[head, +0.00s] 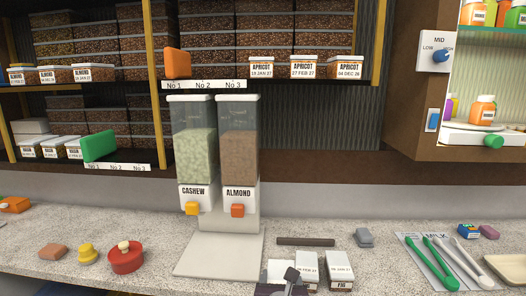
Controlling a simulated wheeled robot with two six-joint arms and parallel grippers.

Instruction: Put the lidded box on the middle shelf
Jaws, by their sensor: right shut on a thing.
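My right gripper (291,279) is at the bottom edge of the head view, low over the front of the counter. It is shut on a white-lidded box (277,269), which is partly hidden by the gripper and cut by the frame edge. Two similar white-lidded boxes with date labels (308,266) (340,267) stand just right of it; one reads FIG. A shelf (205,85) carries apricot boxes (305,68), an orange block (177,63) and a No 1, No 2, No 3 strip. A lower shelf (120,167) has a green block (99,146). My left gripper is out of view.
Cashew (194,140) and almond (238,140) dispensers stand on a base between the gripper and the shelves. A dark bar (305,241) and grey block (364,238) lie behind the boxes. Green tongs (428,260) are right; a red round piece (126,259) is left.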

